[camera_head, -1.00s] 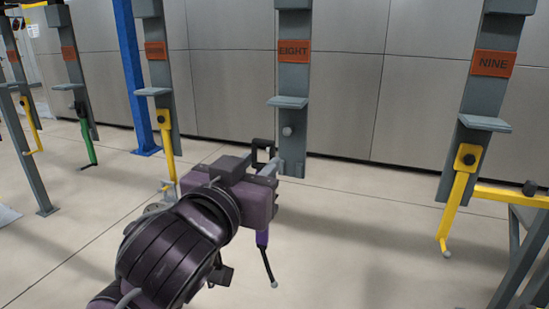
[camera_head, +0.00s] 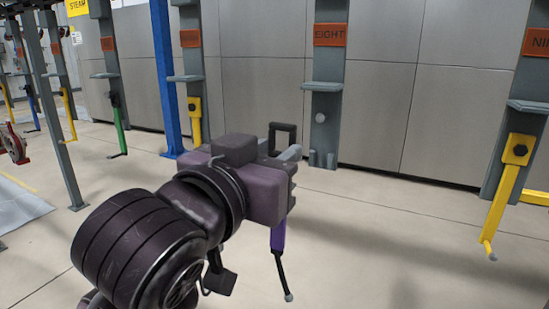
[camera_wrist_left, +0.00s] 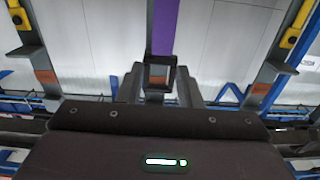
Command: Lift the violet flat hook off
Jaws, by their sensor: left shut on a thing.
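The violet flat hook (camera_head: 278,236) hangs below my left gripper (camera_head: 288,145) in the head view. Its violet shank runs down to a dark bent rod with a pale ball tip, clear of the floor. A dark square loop stands above the jaws. In the left wrist view the violet shank (camera_wrist_left: 165,27) and its dark square top (camera_wrist_left: 158,73) sit between the fingers of my left gripper (camera_wrist_left: 158,85), which is shut on the hook. The EIGHT post (camera_head: 328,75) behind has a bare round peg (camera_head: 320,116). My right gripper is out of view.
Yellow hooks hang on the NINE post (camera_head: 507,175) at right and on a post (camera_head: 195,112) at left. A green hook (camera_head: 120,128) hangs farther left. A blue column (camera_head: 165,75) stands behind. The floor (camera_head: 390,235) right of the hook is open.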

